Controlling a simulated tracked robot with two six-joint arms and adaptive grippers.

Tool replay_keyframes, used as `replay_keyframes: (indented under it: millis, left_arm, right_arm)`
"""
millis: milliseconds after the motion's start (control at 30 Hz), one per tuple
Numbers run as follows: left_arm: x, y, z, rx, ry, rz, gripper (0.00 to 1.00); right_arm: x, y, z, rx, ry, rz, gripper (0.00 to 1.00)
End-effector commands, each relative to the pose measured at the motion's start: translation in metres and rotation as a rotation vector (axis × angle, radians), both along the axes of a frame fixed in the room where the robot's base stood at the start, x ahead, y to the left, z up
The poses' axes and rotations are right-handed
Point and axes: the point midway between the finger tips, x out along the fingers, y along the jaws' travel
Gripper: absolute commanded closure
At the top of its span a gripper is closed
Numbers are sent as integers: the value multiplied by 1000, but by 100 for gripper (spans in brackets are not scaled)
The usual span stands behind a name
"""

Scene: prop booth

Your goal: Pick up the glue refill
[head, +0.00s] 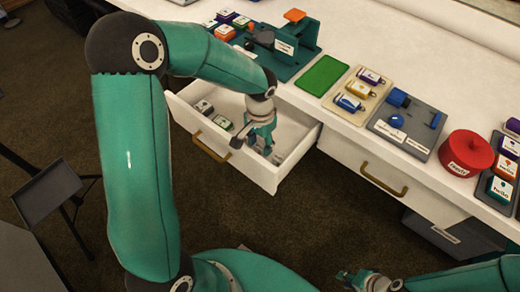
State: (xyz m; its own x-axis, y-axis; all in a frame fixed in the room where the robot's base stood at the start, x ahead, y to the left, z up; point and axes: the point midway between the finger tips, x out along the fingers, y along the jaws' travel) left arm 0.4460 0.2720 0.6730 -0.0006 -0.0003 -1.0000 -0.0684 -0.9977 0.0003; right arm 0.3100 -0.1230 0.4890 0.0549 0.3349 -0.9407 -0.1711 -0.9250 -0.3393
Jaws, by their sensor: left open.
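My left gripper (252,146) reaches down over the open white drawer (278,180). Its fingers are apart and I see nothing held between them. Several small labelled packs lie in the drawer: one grey-white pack (203,107) at the left, and a greenish one (222,122) beside it. Part of another pack shows behind the gripper, which hides some of the drawer floor. The labels are too small to read, so I cannot tell which pack is the glue refill. My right gripper (368,281) is low at the bottom edge, apart from the drawer.
The white counter above the drawer holds a teal fixture (290,45), a green mat (322,75), a beige tray (345,112) of small bottles, a grey tray (415,133) with blue parts and a red lidded pot (466,153). A closed drawer (390,180) is at the right.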

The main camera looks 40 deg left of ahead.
Motion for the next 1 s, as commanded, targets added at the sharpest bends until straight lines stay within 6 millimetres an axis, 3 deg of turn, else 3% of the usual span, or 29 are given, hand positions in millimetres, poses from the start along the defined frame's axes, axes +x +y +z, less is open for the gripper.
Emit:
replay_keyframes:
  millis: [100, 367, 400, 667, 1000]
  left_arm:
    - [-1, 0, -15, 0, 2, 2, 54]
    - [-1, 0, -18, 0, 1, 1, 54]
    - [-1, 0, -18, 0, 1, 1, 56]
    - [-1, 0, -19, 0, 2, 1, 97]
    - [-1, 0, -17, 0, 3, 1, 97]
  right_arm:
    - [0, 0, -4, 0, 0, 0, 77]
    - [0, 0, -3, 0, 0, 0, 77]
    - [0, 0, -3, 0, 0, 0, 77]
    - [0, 0, -4, 0, 0, 0, 77]
    - [0, 0, -3, 0, 0, 0, 77]
